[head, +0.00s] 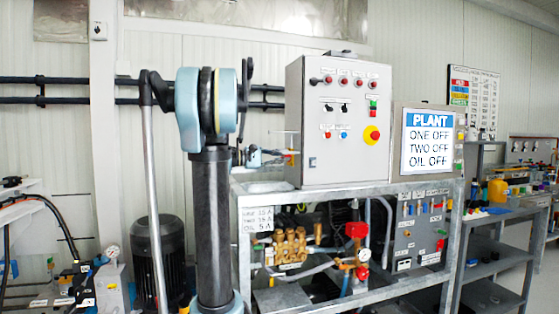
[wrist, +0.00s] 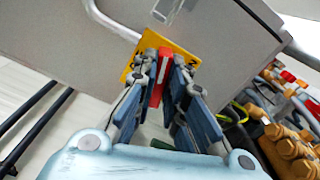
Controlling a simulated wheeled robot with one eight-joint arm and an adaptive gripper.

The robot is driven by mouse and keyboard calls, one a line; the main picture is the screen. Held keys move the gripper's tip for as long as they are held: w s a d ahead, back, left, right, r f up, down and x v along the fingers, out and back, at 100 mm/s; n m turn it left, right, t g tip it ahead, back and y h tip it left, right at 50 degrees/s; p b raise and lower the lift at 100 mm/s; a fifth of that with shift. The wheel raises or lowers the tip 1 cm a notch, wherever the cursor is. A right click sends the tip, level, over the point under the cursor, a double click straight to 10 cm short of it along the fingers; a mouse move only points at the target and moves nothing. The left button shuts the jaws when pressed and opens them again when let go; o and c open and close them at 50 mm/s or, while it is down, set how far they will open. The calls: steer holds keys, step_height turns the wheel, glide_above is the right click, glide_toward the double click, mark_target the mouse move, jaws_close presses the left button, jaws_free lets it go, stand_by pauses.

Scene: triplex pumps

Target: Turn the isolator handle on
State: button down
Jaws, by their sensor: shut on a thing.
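The isolator handle (wrist: 164,60) is a red bar on a yellow plate (wrist: 186,60), mounted on the side of the grey control cabinet (wrist: 228,70). In the wrist view my gripper (wrist: 163,74) has one blue-grey finger on each side of the red bar and is shut on it. In the head view the cabinet (head: 342,165) stands on the pump frame, and my gripper (head: 280,157) reaches its left side. There the handle is small and mostly hidden by the fingers.
A grey metal frame (head: 345,191) with brass pump parts (head: 290,245) and hoses lies under the cabinet. A plant sign (head: 430,140) reads ONE OFF, TWO OFF, OIL OFF. Black pipes (head: 60,80) run along the wall at left.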

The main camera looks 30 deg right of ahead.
steer(key=shift+f+m, duration=0.2)
steer(key=shift+m, duration=1.4)
steer(key=c, duration=1.6)
jaws_free()
steer(key=shift+c, duration=0.2)
steer(key=shift+a, duration=0.1)
steer(key=v, duration=1.2)
